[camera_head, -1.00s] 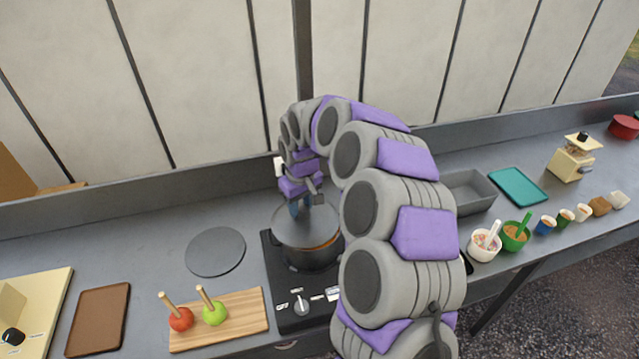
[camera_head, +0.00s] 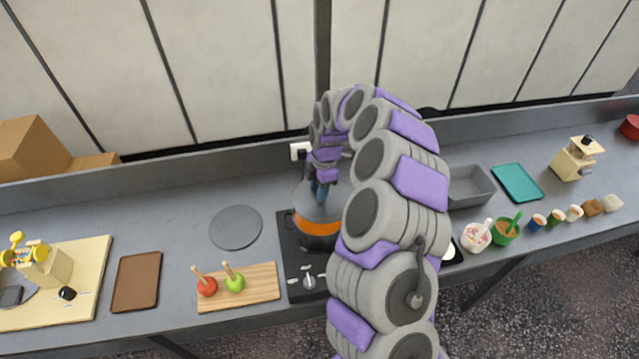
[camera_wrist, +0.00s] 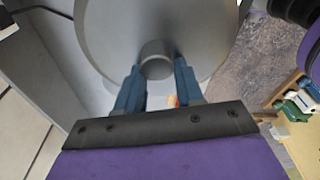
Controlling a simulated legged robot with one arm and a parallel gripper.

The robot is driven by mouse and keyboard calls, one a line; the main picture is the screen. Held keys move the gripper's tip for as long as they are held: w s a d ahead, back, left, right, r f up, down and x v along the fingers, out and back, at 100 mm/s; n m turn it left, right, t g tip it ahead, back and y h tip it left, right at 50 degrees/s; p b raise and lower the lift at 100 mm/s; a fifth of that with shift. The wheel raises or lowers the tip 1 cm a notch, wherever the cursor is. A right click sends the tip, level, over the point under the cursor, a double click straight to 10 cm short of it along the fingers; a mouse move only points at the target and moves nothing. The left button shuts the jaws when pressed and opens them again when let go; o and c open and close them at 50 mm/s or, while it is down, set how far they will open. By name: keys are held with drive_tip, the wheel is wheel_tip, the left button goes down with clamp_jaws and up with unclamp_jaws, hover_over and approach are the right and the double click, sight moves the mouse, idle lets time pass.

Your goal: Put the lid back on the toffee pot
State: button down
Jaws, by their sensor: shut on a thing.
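The toffee pot (camera_head: 318,242) is dark and stands on the black hob, with orange toffee (camera_head: 317,228) showing along its front. The grey round lid (camera_head: 312,207) is above the back part of the pot, and some of it is hidden by my arm. My gripper (camera_head: 320,188) is shut on the lid's knob. In the wrist view, the blue fingers of my gripper (camera_wrist: 157,68) stand on either side of the knob, and the lid (camera_wrist: 205,25) fills the top. I cannot tell whether the lid touches the pot rim.
A grey round mat (camera_head: 236,228) lies left of the hob (camera_head: 300,270). A wooden board (camera_head: 262,284) with two apples on sticks is in front. A grey tray (camera_head: 470,187), a teal tray (camera_head: 517,182) and small tubs stand to the right. A wall runs behind.

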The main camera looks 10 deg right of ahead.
sight(312, 197)
drive_tip(key=shift+a+f, duration=0.95)
drive_tip(key=shift+f, duration=0.35)
drive_tip(key=shift+d+f+b, duration=0.3)
drive_tip(key=shift+d+f, duration=0.1)
drive_tip(key=shift+f, duration=0.5)
drive_tip(key=shift+d+f+b, duration=0.25)
drive_tip(key=shift+d+f, duration=0.1)
drive_tip(key=shift+f, duration=0.5)
drive_tip(key=shift+a, duration=0.6)
drive_tip(key=shift+d, duration=0.55)
drive_tip(key=shift+a+b, duration=0.3)
drive_tip(key=shift+b, duration=0.55)
drive_tip(key=shift+f+b, duration=0.15)
drive_tip(key=shift+b, duration=0.55)
drive_tip(key=c, duration=0.6)
unclamp_jaws()
drive_tip(key=shift+c, duration=0.2)
